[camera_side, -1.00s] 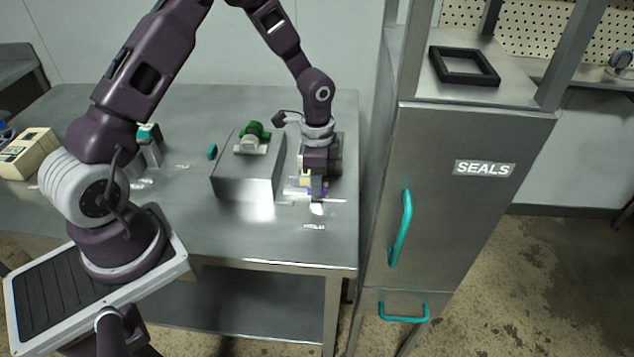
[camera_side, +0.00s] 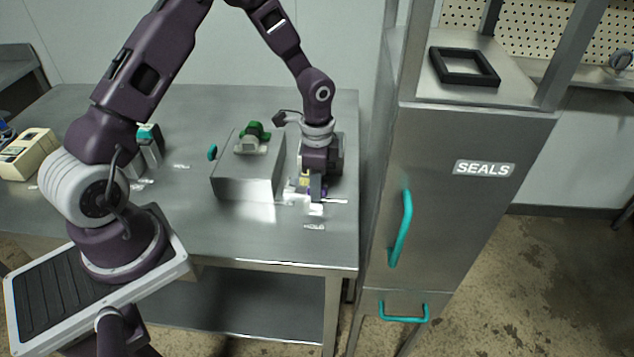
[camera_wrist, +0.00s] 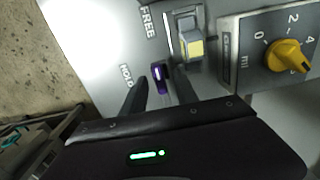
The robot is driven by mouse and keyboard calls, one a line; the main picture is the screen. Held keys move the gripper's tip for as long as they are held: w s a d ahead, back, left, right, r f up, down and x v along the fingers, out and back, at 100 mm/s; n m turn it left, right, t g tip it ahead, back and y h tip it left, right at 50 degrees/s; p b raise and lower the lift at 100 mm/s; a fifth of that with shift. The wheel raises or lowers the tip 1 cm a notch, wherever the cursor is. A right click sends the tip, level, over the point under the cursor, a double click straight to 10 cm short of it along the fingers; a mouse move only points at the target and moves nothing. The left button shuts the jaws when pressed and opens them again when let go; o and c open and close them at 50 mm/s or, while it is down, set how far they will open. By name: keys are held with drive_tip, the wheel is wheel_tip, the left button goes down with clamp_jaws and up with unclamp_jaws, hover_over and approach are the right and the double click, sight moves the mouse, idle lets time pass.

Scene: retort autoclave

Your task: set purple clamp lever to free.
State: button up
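The purple clamp lever (camera_wrist: 158,77) shows in the wrist view as a small upright tab beside the HOLD label (camera_wrist: 126,75). The FREE label (camera_wrist: 147,20) is farther up the same panel. My gripper (camera_wrist: 158,92) has its two dark fingers on either side of the lever, with a visible gap between them. Whether either finger touches the lever is unclear. The arm hides most of the lever there.
A yellow-topped block (camera_wrist: 191,47) stands close to the lever, with a yellow dial (camera_wrist: 285,55) on a grey box beyond. In the side view, a metal box (camera_side: 245,180) with a green-knobbed fitting stands left of my gripper. The SEALS cabinet (camera_side: 455,220) stands right. The front bench is mostly clear.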

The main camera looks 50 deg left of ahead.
wheel_tip(320, 180, up, 7)
drive_tip(key=shift+r, duration=0.2)
drive_tip(key=s+d+r+n+t+y, duration=0.1)
drive_tip(key=s+r+n, duration=0.1)
drive_tip(key=s+r, duration=0.45)
drive_tip(key=s+d+r+n+t, duration=0.15)
drive_tip(key=s+r, duration=0.25)
drive_tip(key=r, duration=0.6)
drive_tip(key=s+d+r+n+t, duration=0.1)
drive_tip(key=s+r+n, duration=0.1)
drive_tip(key=s, duration=0.5)
drive_tip(key=s+d+r+n+t+h, duration=0.1)
drive_tip(key=s+d+r+n+t, duration=0.1)
drive_tip(key=s, duration=0.4)
drive_tip(key=shift+s+r+n, duration=0.15)
drive_tip(key=shift+s+n, duration=0.25)
drive_tip(key=shift+n, duration=0.45)
